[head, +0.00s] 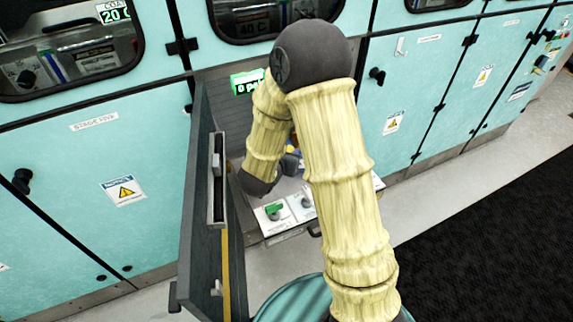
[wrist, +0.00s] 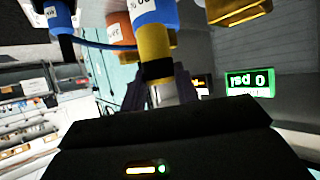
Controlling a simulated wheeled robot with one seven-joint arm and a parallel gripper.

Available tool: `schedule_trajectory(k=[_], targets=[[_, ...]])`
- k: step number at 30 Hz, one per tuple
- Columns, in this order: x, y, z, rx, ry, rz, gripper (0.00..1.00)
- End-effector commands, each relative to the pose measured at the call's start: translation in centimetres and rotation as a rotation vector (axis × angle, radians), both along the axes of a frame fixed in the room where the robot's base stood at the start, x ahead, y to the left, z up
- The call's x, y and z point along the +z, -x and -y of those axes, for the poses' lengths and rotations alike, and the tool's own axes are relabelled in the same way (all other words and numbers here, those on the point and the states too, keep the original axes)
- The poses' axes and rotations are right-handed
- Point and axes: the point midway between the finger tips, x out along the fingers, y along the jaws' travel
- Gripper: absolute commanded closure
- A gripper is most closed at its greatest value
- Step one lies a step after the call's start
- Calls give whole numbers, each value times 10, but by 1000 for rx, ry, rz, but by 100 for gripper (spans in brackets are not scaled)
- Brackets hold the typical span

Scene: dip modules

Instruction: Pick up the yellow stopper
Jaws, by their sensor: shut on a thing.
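The yellow stopper (wrist: 155,45) is in the upper middle of the wrist view, with a black band at its lower end in the picture. A blue part with a white label (wrist: 152,12) adjoins its upper end; I cannot tell whether the two are joined. My gripper (wrist: 160,90) is shut on the stopper at the dark, banded end, with a finger on each side. In the head view my arm hides most of the gripper and the stopper inside the open cabinet bay.
An orange labelled part (wrist: 117,28), a blue part (wrist: 58,15) and a brass-coloured block (wrist: 238,8) are close by. A green readout (wrist: 250,83) is on the right. The dark open door (head: 207,200) stands left of my arm. A drawer panel with a green knob (head: 273,210) lies below.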

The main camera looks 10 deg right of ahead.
Motion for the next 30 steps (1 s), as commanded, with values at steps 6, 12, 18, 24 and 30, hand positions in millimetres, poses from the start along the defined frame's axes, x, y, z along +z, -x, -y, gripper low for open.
schedule_trajectory(k=[6,12,18,24,30], targets=[[64,-1,0,0,-2,8,92],[116,-1,0,0,-2,7,92],[146,0,0,0,0,2,92],[153,0,0,0,0,0,92],[152,0,0,0,0,0,92]])
